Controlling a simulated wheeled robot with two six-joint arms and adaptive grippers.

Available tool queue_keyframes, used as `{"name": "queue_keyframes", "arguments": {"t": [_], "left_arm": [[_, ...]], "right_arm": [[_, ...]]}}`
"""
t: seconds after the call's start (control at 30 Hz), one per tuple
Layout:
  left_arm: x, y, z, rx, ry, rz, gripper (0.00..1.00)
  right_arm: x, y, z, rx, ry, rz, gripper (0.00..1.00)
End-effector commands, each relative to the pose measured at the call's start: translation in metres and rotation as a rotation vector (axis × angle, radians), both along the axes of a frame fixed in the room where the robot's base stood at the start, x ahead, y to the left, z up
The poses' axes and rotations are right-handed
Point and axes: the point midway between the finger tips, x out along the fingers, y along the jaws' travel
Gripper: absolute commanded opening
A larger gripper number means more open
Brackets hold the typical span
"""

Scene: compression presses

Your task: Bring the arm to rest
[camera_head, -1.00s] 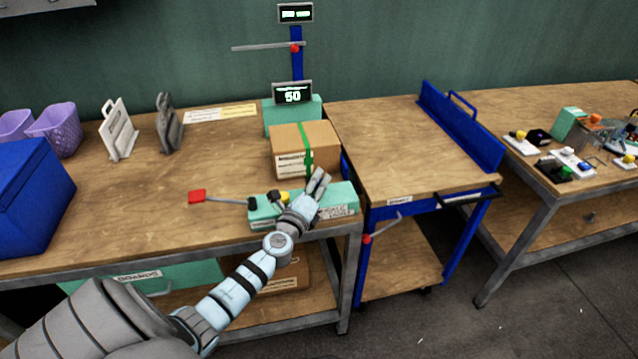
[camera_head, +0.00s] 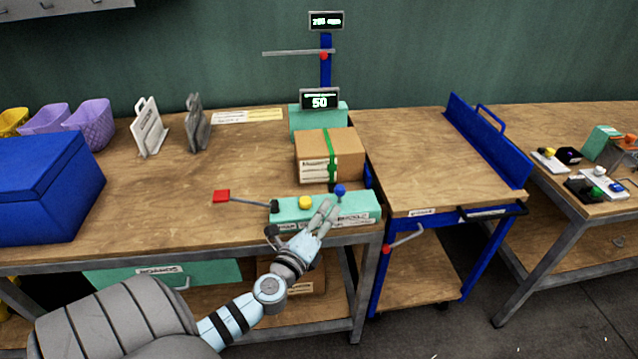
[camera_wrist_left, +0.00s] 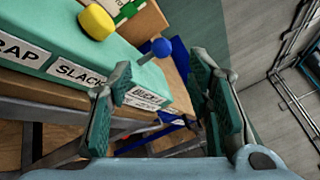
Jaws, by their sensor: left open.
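My left gripper (camera_head: 322,214) is open and empty, just at the front edge of the teal control box (camera_head: 357,201), and hides part of its front. In the left wrist view the two dark fingers stand apart, with the gap between them (camera_wrist_left: 160,72) holding nothing. The box carries a yellow knob (camera_head: 305,202) and a blue ball knob (camera_head: 340,190). Both knobs (camera_wrist_left: 96,22) show in the wrist view, with the blue one (camera_wrist_left: 161,47) beyond the fingertips. Labels on its front include "SLACK". My right gripper is not in view.
A strapped cardboard box (camera_head: 318,144) sits behind the control box on the workbench (camera_head: 240,180). A red-ended lever (camera_head: 222,196) reaches left. A blue lidded box (camera_head: 40,185) stands at left. The blue cart (camera_head: 420,180) has a clear top. Open floor lies in front.

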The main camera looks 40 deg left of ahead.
Motion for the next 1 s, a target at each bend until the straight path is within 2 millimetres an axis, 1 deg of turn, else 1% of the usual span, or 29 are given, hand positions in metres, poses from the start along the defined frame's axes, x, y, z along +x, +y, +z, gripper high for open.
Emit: {"name": "queue_keyframes", "arguments": {"t": [0.03,0.07,0.17,0.67,0.73,0.77,0.83,0.87,0.9,0.93,0.97,1.0], "left_arm": [[-0.008,-0.002,-0.001,0.001,0.002,0.0,0.46],[-0.012,-0.003,-0.001,0.001,0.002,0.0,0.46],[-0.018,-0.006,0.0,0.0,0.0,0.0,0.46],[-0.019,-0.005,0.0,-0.002,-0.002,0.002,0.46],[-0.022,-0.003,0.0,-0.049,-0.01,0.027,0.46],[-0.027,-0.001,0.0,-0.104,-0.02,0.056,0.46],[-0.044,0.007,-0.006,-0.323,-0.049,0.172,0.46],[-0.056,0.01,-0.013,-0.448,-0.056,0.24,0.46],[-0.073,0.011,-0.025,-0.626,-0.059,0.338,0.46],[-0.088,0.009,-0.037,-0.762,-0.05,0.416,0.46],[-0.101,0.004,-0.049,-0.889,-0.036,0.489,0.46],[-0.119,-0.006,-0.064,-1.031,-0.009,0.575,0.46]], "right_arm": [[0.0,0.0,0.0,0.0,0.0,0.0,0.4],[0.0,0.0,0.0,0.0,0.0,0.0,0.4],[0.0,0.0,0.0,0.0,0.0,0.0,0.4],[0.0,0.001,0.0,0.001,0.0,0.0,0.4],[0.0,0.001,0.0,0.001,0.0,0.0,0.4],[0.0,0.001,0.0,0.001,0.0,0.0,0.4],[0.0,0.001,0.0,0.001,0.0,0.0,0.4],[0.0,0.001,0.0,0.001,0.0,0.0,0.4],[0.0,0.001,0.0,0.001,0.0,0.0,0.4],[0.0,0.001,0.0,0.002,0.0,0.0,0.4],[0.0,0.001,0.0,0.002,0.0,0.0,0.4],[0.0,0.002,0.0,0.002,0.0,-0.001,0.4]]}}
